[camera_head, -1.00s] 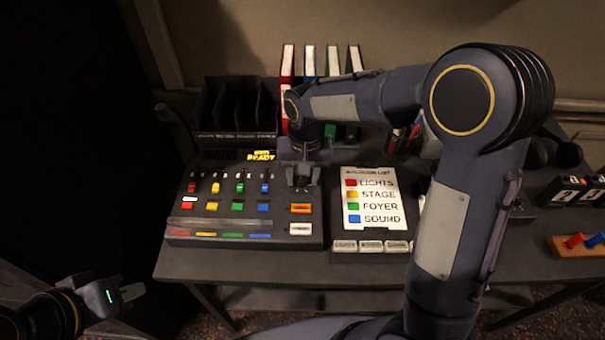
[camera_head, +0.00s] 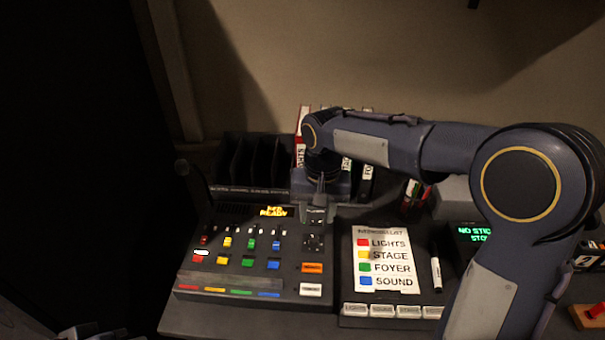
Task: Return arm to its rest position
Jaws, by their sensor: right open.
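My right arm comes in from the right and reaches across the desk. Its gripper (camera_head: 318,214) points down over the back right part of the mixing console (camera_head: 225,292), below the coloured file spines. It is open, and I see nothing held in it. The console has coloured sliders, coloured buttons and a lit yellow display (camera_head: 273,211). At the bottom left edge only a small dark sliver, probably of my left arm, shows; the state of its gripper cannot be made out.
A card listing LIGHTS, STAGE, FOYER and SOUND (camera_head: 386,232) lies right of the console, with a marker (camera_head: 436,274) beside it. A black file rack (camera_head: 250,165) and upright files stand behind. A pen cup (camera_head: 414,199) and a green-lit display (camera_head: 474,234) are to the right.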

